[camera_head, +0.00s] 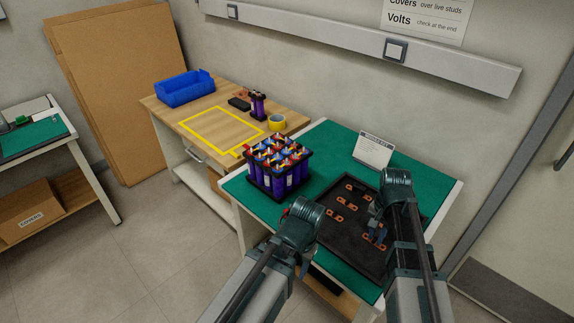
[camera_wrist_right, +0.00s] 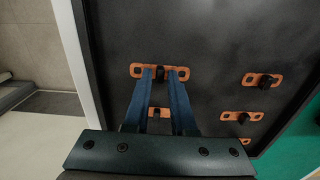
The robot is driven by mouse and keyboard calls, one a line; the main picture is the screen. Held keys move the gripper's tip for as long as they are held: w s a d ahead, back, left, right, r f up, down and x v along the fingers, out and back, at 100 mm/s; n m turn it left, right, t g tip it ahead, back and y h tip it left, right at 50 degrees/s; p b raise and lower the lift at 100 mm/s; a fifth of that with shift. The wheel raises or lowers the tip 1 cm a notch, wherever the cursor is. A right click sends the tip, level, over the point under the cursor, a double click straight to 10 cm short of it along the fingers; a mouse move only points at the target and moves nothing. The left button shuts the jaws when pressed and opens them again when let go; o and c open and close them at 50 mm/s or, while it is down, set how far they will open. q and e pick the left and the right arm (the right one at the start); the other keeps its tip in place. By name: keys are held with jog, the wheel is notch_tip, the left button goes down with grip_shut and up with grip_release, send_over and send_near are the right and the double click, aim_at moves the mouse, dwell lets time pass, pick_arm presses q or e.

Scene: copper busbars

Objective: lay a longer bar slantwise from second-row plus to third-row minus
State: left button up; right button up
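The battery pack (camera_head: 278,172) of purple cells in a black holder, with red, blue and yellow parts on top, stands on the green-topped table. The dark tray (camera_head: 332,236) beside it holds several copper bars. In the right wrist view, a longer copper bar (camera_wrist_right: 139,70) with a black knob lies across my fingertips. My right gripper (camera_wrist_right: 163,72) is open over the tray, its fingers on either side of the knob; contact is unclear. In the head view, my right gripper (camera_head: 378,228) partly hides the tray. My left gripper (camera_head: 303,262) is near the tray's left side, its finger gap unclear.
Shorter bars (camera_wrist_right: 263,80) lie to the right in the tray. A white card (camera_head: 373,151) stands behind the tray. The wooden table holds a blue bin (camera_head: 186,90), yellow tape (camera_head: 276,122) and a yellow-outlined area. Green surface is clear behind the pack.

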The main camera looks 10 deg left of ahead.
aim_at(375, 239)
grip_shut()
notch_tip(375, 239, up, 4)
jog(key=p, duration=0.4)
jog(key=shift+r, duration=0.1)
